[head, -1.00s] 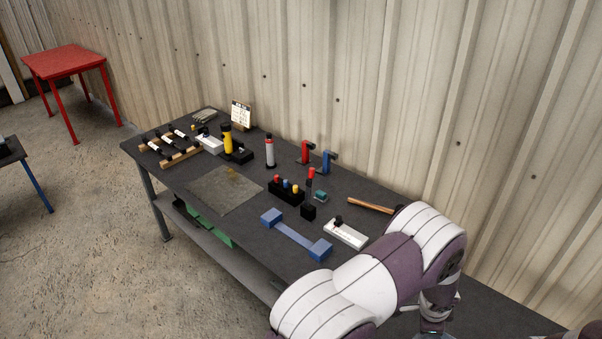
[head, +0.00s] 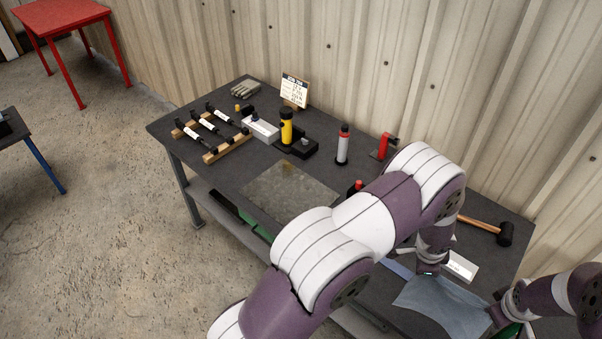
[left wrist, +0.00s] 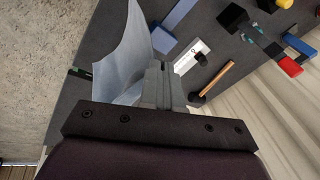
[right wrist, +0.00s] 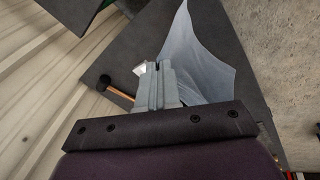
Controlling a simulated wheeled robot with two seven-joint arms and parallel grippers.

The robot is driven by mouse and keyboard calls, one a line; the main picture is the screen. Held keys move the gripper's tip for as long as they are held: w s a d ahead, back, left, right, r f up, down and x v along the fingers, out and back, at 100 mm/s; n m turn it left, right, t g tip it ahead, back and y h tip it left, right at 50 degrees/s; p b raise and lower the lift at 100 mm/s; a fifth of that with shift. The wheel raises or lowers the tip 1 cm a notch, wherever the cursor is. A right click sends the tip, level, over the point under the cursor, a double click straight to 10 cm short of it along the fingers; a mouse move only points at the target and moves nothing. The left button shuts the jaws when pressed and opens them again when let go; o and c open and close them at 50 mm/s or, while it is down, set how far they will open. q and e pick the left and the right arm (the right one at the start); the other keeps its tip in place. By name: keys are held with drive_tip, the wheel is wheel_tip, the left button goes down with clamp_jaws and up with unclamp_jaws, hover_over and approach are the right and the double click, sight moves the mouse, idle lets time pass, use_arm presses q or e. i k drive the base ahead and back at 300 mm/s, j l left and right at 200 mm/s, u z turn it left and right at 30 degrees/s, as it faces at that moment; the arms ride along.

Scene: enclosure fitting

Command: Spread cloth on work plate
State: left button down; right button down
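The pale blue cloth (head: 440,305) hangs between my two grippers over the right end of the bench. My left gripper (head: 428,270) is shut on one edge of it. The left wrist view shows the cloth (left wrist: 125,65) spreading left from the closed fingers (left wrist: 157,75). My right gripper (head: 494,312) is shut on the other side. The right wrist view shows the cloth (right wrist: 205,60) spreading right from the closed fingers (right wrist: 162,75). The flat grey-green work plate (head: 290,192) lies bare on the bench, left of my left arm, which hides its lower right part.
Behind the plate stand a yellow tool (head: 286,128), a grey bottle (head: 343,146) and a red clamp (head: 383,146). A wooden rack (head: 215,135) with dark tools is at the left. A mallet (head: 490,229) and white block (head: 460,266) lie by the cloth.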

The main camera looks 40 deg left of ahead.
sight(283, 191)
drive_tip(key=j, duration=0.8)
drive_tip(key=i+j, duration=0.15)
drive_tip(key=j, duration=1.5)
drive_tip(key=i+j, duration=0.15)
drive_tip(key=j, duration=0.15)
drive_tip(key=i+j, duration=0.1)
drive_tip(key=j, duration=0.25)
drive_tip(key=i+j, duration=0.15)
drive_tip(key=j, duration=0.15)
drive_tip(key=i, duration=0.4)
